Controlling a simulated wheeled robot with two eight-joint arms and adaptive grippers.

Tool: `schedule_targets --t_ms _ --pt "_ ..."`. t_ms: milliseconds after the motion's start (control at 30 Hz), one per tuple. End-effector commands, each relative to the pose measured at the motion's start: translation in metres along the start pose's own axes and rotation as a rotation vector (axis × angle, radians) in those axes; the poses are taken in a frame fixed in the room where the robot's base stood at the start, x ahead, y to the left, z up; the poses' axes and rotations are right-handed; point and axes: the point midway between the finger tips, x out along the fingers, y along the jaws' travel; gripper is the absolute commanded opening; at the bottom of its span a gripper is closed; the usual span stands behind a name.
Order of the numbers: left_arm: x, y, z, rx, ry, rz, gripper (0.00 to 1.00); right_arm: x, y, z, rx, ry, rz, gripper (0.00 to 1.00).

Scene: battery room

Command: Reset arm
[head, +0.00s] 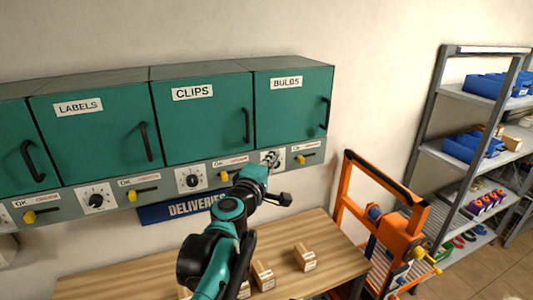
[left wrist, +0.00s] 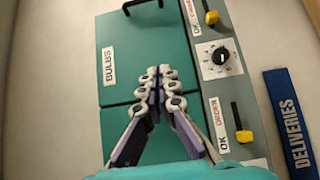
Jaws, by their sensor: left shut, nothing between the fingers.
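My left arm rises from the bottom middle of the head view, and its gripper (head: 271,159) is in front of the control strip below the BULBS cabinet (head: 291,105). In the left wrist view the left gripper (left wrist: 159,76) has its fingers together with nothing between them, in front of the green BULBS door (left wrist: 128,62). I cannot tell whether it touches anything. In the head view it partly hides the strip. My right gripper is not in view.
Green cabinets labelled LABELS (head: 90,130) and CLIPS (head: 203,125) hang left of BULBS. The strip carries dials (head: 192,180) and yellow-ended levers. Below are a blue DELIVERIES sign (head: 165,211) and a wooden table (head: 325,240) with small boxes (head: 305,257). An orange frame (head: 400,240) stands right.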

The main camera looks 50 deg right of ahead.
Motion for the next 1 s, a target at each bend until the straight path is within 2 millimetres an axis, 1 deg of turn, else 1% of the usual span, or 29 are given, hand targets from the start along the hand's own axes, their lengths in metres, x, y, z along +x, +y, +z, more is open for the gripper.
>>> schedule_targets --t_ms 33,133,400,467,533,567,667,700,767,800,867,900,967,1000 --pt "-0.005 -0.001 0.005 0.0 -0.001 0.0 0.0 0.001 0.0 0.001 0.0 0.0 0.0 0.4" --pt "-0.01 0.0 0.009 0.0 0.001 0.0 0.0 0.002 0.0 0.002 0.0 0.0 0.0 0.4" --pt "-0.012 0.0 0.011 0.0 0.001 0.0 0.0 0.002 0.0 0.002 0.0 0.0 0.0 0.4" --pt "-0.015 -0.001 0.008 0.006 0.003 -0.001 0.0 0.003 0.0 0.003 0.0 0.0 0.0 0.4" --pt "-0.024 -0.007 -0.004 0.034 0.01 -0.007 0.0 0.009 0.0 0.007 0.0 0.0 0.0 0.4" --pt "-0.031 -0.012 -0.012 0.054 0.016 -0.012 0.0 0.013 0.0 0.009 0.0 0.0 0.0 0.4" --pt "-0.069 -0.036 -0.051 0.159 0.043 -0.047 0.0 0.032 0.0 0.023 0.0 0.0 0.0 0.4" --pt "-0.089 -0.049 -0.069 0.212 0.055 -0.071 0.0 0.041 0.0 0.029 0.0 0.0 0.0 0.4" --pt "-0.123 -0.073 -0.096 0.296 0.073 -0.118 0.0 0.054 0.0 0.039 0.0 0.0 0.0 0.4" --pt "-0.147 -0.09 -0.111 0.349 0.084 -0.154 0.0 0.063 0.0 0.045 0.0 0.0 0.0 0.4" --pt "-0.182 -0.116 -0.132 0.423 0.1 -0.214 0.0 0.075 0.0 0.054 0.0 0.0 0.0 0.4" --pt "-0.205 -0.135 -0.145 0.467 0.111 -0.257 0.0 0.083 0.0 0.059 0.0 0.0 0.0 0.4" --pt "-0.241 -0.163 -0.162 0.528 0.125 -0.327 0.0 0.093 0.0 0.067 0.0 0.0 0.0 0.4" --pt "-0.265 -0.182 -0.172 0.564 0.135 -0.375 0.0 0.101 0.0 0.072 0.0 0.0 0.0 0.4"
